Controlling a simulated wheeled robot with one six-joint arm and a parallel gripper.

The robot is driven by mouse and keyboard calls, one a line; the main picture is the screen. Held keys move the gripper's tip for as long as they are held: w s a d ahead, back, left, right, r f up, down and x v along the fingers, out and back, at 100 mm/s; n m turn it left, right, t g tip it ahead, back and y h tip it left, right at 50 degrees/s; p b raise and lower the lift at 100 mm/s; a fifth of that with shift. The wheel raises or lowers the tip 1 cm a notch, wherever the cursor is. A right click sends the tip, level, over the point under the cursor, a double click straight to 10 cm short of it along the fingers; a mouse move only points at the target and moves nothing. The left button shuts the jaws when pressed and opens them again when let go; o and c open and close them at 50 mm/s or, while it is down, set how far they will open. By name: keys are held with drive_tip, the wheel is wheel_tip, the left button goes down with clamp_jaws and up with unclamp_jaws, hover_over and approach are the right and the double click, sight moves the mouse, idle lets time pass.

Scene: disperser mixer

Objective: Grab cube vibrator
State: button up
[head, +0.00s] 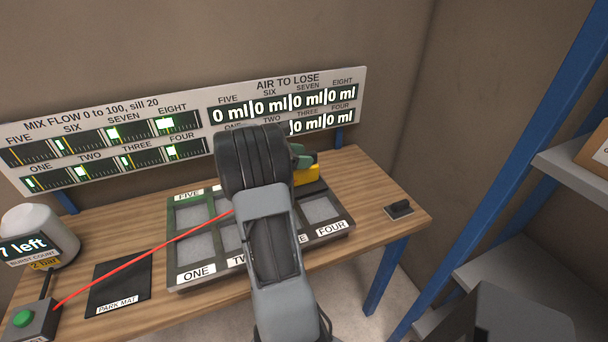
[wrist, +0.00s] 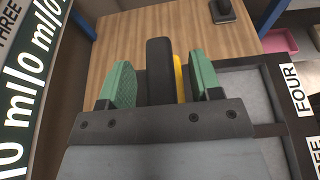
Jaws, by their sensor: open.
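In the head view, my gripper (head: 300,158) is mostly covered by my wrist.
A tray (head: 345,232) with labelled compartments lies on the wooden table (head: 385,182). A black park mat (head: 118,285) and a burst counter (head: 30,245) are left. A small black block (head: 398,209) sits at right. A display board (head: 185,118) stands behind; blue-posted shelves (head: 500,130) are right.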

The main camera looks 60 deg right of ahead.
drive_tip(key=shift+c, duration=0.2)
clamp_jaws()
idle(1.0)
drive_tip(key=shift+r, duration=0.15)
